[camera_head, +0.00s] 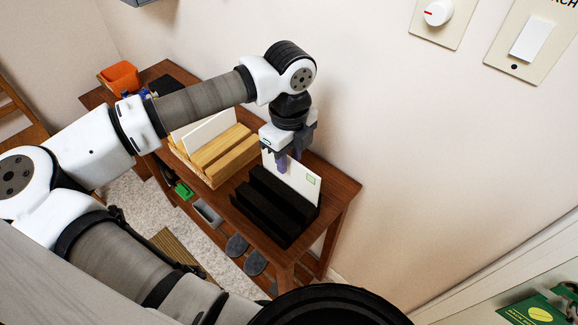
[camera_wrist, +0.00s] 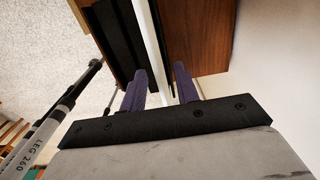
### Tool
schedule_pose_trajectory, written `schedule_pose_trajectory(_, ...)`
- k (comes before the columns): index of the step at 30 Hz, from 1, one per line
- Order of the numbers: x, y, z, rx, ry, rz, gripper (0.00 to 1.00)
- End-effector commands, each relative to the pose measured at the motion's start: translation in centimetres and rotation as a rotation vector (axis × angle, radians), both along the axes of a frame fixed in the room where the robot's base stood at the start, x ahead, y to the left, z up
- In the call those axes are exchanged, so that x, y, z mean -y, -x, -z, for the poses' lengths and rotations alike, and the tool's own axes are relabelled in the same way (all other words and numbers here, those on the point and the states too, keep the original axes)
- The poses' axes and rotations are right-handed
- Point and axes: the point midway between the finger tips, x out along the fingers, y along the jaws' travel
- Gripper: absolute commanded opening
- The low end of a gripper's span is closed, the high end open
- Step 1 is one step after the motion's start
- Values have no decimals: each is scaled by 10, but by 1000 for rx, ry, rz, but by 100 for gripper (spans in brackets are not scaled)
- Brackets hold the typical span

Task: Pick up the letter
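The letter (camera_head: 305,183) is a white envelope with a small green mark. It stands upright in the rear slot of a black letter holder (camera_head: 268,207) on the wooden table. My gripper (camera_head: 283,163) points down over the letter's upper left part, with a purple finger in front of it. In the wrist view the letter (camera_wrist: 152,40) is a thin white edge running between my two purple fingers (camera_wrist: 160,88). The fingers are apart, with a gap visible on each side of the letter. The far finger is hidden behind the letter in the head view.
A light wooden organiser (camera_head: 222,153) holding a white sheet stands left of the black holder. An orange bin (camera_head: 121,76) sits at the table's far left end. The wall (camera_head: 400,150) is close behind the table (camera_head: 338,187). Dark slippers (camera_head: 237,245) lie on a lower shelf.

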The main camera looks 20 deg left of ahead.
Motion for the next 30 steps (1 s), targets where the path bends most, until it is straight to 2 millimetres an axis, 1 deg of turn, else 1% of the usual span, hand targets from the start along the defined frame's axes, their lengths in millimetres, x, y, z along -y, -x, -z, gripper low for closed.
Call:
schedule_pose_trajectory(4, 0, 1, 12, 0, 0, 0, 31)
schedule_pose_trajectory(11, 0, 0, 15, 0, -1, 0, 31)
schedule_pose_trajectory(14, 0, 0, 15, 0, -1, 0, 19)
schedule_pose_trajectory(18, 0, 0, 14, 0, -1, 0, 1)
schedule_pose_trajectory(27, 0, 0, 14, 0, -1, 0, 0)
schedule_pose_trajectory(30, 0, 0, 9, 2, -2, 0, 0)
